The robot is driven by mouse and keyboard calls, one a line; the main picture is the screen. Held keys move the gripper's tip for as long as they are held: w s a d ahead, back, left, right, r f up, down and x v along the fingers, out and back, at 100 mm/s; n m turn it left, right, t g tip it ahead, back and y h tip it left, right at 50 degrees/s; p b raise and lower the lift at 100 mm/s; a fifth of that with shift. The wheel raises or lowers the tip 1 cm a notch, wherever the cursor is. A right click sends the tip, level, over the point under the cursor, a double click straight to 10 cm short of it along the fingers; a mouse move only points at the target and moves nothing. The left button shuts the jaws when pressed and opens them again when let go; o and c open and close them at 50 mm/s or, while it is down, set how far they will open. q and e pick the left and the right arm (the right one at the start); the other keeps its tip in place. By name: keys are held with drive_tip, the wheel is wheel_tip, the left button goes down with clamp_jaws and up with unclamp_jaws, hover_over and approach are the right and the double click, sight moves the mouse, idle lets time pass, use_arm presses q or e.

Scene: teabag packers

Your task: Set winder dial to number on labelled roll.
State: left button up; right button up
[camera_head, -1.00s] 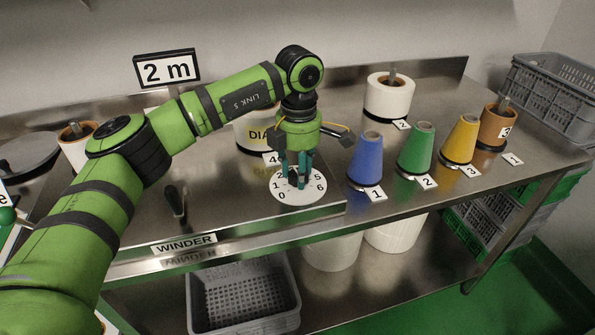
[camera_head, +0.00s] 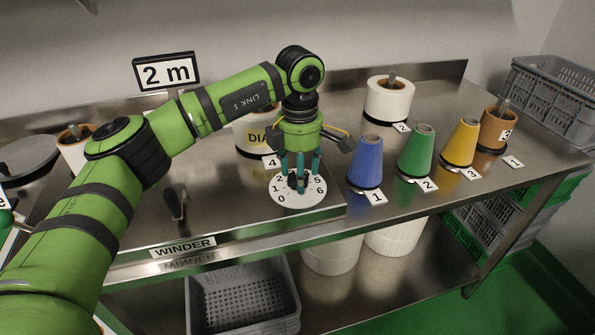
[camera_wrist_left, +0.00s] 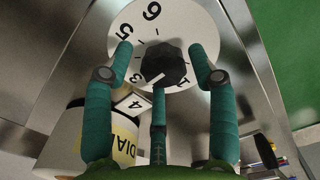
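The white winder dial (camera_head: 300,196) lies flat on the steel bench, with printed numbers and a dark knob (camera_wrist_left: 166,64) at its centre. My left gripper (camera_head: 299,175) points down over the dial. In the left wrist view its three teal fingers (camera_wrist_left: 160,68) stand spread around the knob, with visible gaps at the side fingers. A short white pointer mark on the knob faces the side between 3 and 1; fingers hide some numbers. The roll labelled DIAL (camera_head: 250,142) stands behind my wrist, partly hidden, with a number 4 card (camera_head: 271,161). My right gripper is out of view.
Blue (camera_head: 366,163), green (camera_head: 416,152) and yellow (camera_head: 461,143) cones stand right of the dial with number cards. A white roll (camera_head: 388,101) and a brown roll (camera_head: 497,130) stand behind. A black-handled lever (camera_head: 174,202) is left of the dial. A "2 m" sign (camera_head: 166,72) stands behind.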

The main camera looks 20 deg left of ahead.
use_arm(q)
drive_tip(key=shift+f, duration=0.1)
wheel_tip(320, 180, up, 12)
idle(0.7)
drive_tip(key=shift+s, duration=0.1)
